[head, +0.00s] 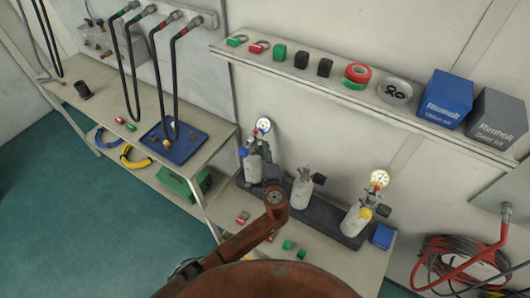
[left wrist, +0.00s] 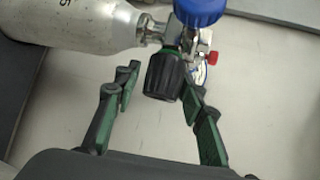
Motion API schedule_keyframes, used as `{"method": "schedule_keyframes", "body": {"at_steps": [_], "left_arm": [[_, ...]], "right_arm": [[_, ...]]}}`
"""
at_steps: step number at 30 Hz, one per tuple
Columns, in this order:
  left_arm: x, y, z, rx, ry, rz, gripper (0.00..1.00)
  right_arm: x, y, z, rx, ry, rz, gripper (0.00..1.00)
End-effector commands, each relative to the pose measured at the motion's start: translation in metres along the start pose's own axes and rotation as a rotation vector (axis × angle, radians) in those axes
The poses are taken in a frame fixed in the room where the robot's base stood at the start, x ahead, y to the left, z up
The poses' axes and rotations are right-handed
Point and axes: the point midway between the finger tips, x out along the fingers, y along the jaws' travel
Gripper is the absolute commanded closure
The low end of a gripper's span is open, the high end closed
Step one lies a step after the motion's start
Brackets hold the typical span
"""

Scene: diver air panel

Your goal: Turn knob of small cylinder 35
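The left small cylinder (head: 253,168) stands in a dark rack (head: 323,225) on the lower bench, with a gauge (head: 263,125) and a blue knob (head: 243,152). In the left wrist view the grey cylinder (left wrist: 80,22) comes in from the left; only a "5" of its marking shows. Its valve carries a ribbed black knob (left wrist: 165,76) and a large blue knob (left wrist: 200,9). My left gripper (left wrist: 161,88) is open, its green-padded fingers on either side of the black knob with gaps visible. In the head view, my arm partly hides this gripper. My right gripper is not in view.
Two more small cylinders, a middle one (head: 301,192) and a right one (head: 356,218), share the rack. A blue box (head: 382,236) stands at the bench's right end. A shelf (head: 300,75) runs above. A blue tray (head: 174,140) lies on the left bench.

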Motion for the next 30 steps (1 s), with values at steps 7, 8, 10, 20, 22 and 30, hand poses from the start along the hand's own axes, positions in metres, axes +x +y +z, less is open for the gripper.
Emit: {"method": "schedule_keyframes", "body": {"at_steps": [7,8,10,20,22,30], "left_arm": [[0.000,-0.002,0.000,0.000,0.000,-0.003,0.53],[0.000,-0.002,0.000,0.000,0.000,-0.003,0.53],[0.000,-0.002,0.000,0.000,0.000,-0.003,0.53],[-0.041,0.000,-0.001,-0.004,0.002,-0.001,0.53],[-0.056,0.000,-0.001,-0.005,0.003,0.000,0.53],[-0.104,-0.001,0.000,-0.003,0.001,-0.001,0.53]], "right_arm": [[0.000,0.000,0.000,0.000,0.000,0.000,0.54],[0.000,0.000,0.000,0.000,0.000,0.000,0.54],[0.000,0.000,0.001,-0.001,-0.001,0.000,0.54],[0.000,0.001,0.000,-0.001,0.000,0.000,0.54],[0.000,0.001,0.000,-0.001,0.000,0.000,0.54],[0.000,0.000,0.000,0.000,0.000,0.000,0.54]]}}
